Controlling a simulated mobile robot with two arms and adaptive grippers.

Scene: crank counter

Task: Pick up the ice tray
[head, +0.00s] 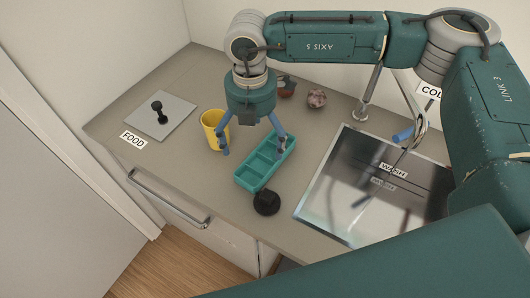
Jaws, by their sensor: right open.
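The ice tray (264,163) is a teal tray with several compartments, lying on the counter in the middle of the head view. My right gripper (253,150) is open and points down over the tray. One finger is near the tray's right side and the other is to its left, beside the yellow cup. I cannot tell whether either finger touches the tray. My left gripper does not show.
A yellow cup (209,130) stands close left of the tray. A black round object (266,203) sits at its near end. A sink (338,205) with a faucet is right. A grey plate with a black knob (160,115) is left. Small items (317,98) lie behind.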

